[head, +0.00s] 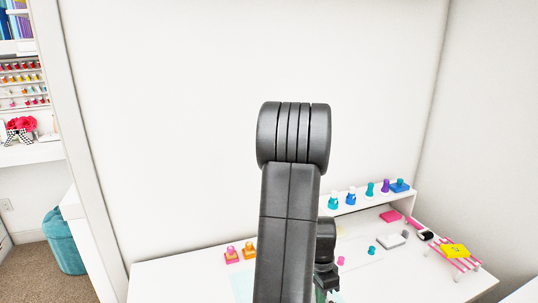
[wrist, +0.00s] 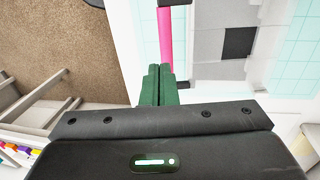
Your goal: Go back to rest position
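My gripper (wrist: 160,70) shows in the wrist view with its two green fingers side by side and pressed together. A pink bar (wrist: 165,32) runs straight out beyond the fingertips. It looks like something lying below on the table, and I cannot tell whether the fingers touch it. In the head view my dark grey arm (head: 287,210) stands up in the middle of the picture. It hides most of the gripper and part of the table behind it.
A white table (head: 165,281) carries stamps (head: 240,253), a pink-striped rack (head: 453,250) and a raised shelf (head: 375,202) with several colourful stamps. A teal bin (head: 66,240) stands on the carpet at left. The wall behind is bare. The wrist view shows a grey panel with a dark square (wrist: 238,42).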

